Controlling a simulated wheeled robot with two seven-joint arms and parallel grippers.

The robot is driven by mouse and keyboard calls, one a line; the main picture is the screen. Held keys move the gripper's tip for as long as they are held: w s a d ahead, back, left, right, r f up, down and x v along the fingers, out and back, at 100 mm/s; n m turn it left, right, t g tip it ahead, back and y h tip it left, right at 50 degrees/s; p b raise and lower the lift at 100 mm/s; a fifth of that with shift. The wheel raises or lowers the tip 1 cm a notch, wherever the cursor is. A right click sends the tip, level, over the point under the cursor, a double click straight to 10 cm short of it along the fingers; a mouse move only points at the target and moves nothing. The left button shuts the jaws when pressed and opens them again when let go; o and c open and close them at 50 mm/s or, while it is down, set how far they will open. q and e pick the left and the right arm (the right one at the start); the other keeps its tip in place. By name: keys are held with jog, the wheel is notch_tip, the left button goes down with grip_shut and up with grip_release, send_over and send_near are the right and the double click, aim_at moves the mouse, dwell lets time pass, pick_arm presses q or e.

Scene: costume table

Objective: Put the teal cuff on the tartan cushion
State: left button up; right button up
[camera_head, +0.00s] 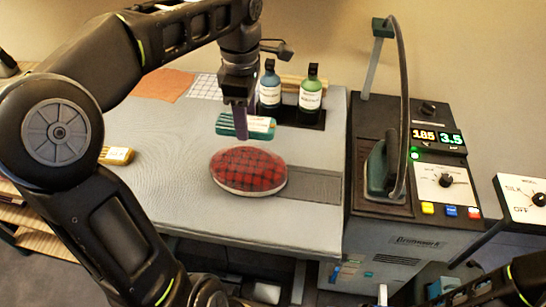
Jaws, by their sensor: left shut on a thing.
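The teal cuff (229,126), with a pale label on its side, is in my left gripper (240,125). The gripper points down and is shut on the cuff, its fingers hiding part of it. The tartan cushion (248,171), red and black with a pale rim, lies on the grey table just in front of the cuff. The cuff shows behind the cushion's far edge, not over its middle. I cannot tell its exact height above the table. Only part of my right arm shows at the bottom right; its gripper is not in view.
Two bottles, one blue (270,88) and one green (310,95), stand in a dark holder close right of the cuff. An iron (384,168) stands on the control unit at the right. A yellow item (116,155) lies at the left. The table's front left is clear.

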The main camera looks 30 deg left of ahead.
pick_arm(q)
jog(key=shift+s+a, duration=0.2)
jog(key=shift+a, duration=0.2)
jog(key=shift+d+f, duration=0.2)
send_over(248, 160)
notch_tip(248, 160, down, 6)
jog(key=shift+a, duration=0.1)
pick_arm(e)
jog(key=shift+s+a+r, duration=0.1)
jog(key=shift+a+r, duration=0.1)
jog(key=shift+r, duration=0.05)
pick_arm(q)
notch_tip(248, 160, down, 3)
jog(key=shift+f+p, duration=0.15)
jog(key=shift+p, duration=0.35)
jog(key=shift+f, duration=0.2)
pick_arm(e)
jog(key=shift+r, duration=0.2)
